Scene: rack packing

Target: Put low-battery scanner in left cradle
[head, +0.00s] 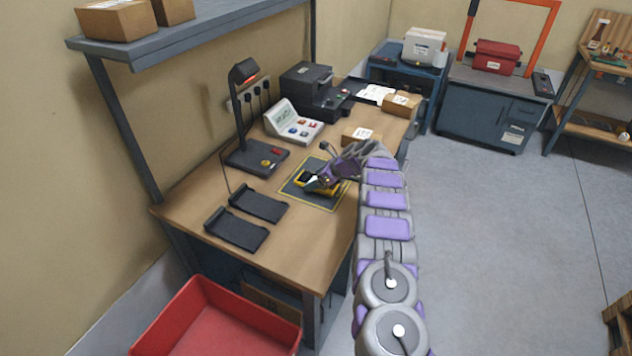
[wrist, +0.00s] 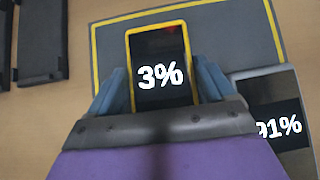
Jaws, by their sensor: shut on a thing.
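The low-battery scanner (wrist: 160,72) has a yellow rim and a dark screen reading 3%. My gripper (wrist: 158,82) is shut on its sides, one blue finger on each. In the head view the yellow scanner (head: 330,190) is at the bordered dark mat, partly hidden by my gripper. I cannot tell whether it touches the mat. A grey scanner (wrist: 284,118) reading 91% is right of it in the wrist view. Two empty black cradles, a front one (head: 236,231) and a rear one (head: 259,203), lie left of the mat. They show at the wrist view's upper left (wrist: 40,40).
The dark mat (wrist: 225,32) has a yellow border. A black stand with a lamp arm (head: 255,158) rises behind the cradles. A white button console (head: 293,124), a printer-like machine (head: 312,90) and small boxes stand farther back. A red bin (head: 215,320) sits below the desk's front edge.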

